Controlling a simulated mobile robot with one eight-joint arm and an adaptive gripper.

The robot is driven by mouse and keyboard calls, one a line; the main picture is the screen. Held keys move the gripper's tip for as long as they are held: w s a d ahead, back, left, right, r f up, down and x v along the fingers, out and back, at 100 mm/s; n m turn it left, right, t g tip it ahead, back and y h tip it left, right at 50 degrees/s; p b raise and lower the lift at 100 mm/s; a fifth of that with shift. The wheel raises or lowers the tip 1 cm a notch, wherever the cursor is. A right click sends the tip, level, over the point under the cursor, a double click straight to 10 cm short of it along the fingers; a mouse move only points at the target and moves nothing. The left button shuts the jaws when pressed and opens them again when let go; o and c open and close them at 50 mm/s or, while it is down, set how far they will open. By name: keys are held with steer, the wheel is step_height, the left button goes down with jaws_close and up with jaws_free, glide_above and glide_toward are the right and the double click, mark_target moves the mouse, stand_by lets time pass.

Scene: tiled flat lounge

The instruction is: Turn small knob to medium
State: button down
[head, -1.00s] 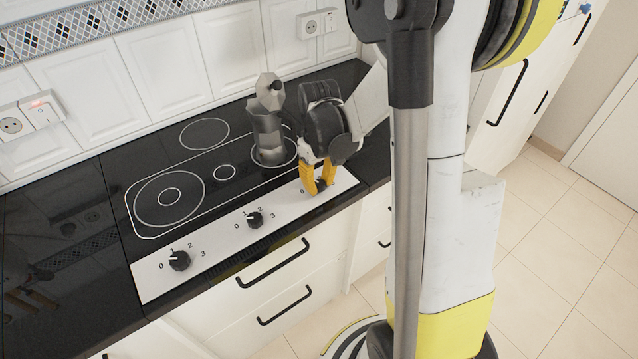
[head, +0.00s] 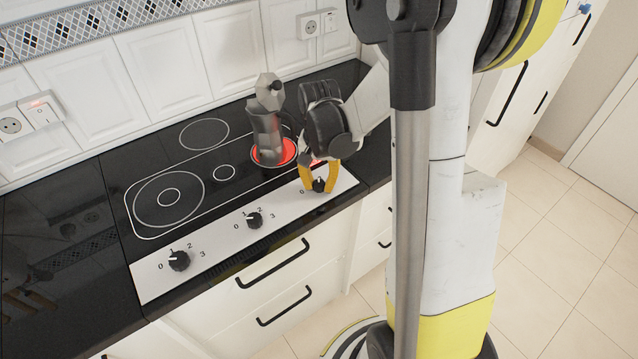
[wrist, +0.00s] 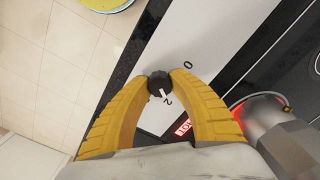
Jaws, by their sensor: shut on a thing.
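The small knob (head: 319,185) is the black rightmost dial on the white control strip of the hob. It also shows in the wrist view (wrist: 157,82). My gripper (head: 318,184) points down with its two yellow fingers shut on the knob, one on each side. In the wrist view my gripper (wrist: 159,80) has its fingertips against the knob, and the knob's white mark points towards the printed 2. A 0 is printed to the upper right of the knob there. The right finger probably hides the 1.
Two other black knobs, the middle one (head: 254,219) and the left one (head: 179,260), sit further along the strip. Drawers with black handles (head: 273,264) are below.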

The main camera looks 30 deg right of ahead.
mark_target(319, 183)
steer(key=shift+m, duration=0.7)
steer(key=c, duration=1.1)
jaws_free()
step_height(319, 183, up, 12)
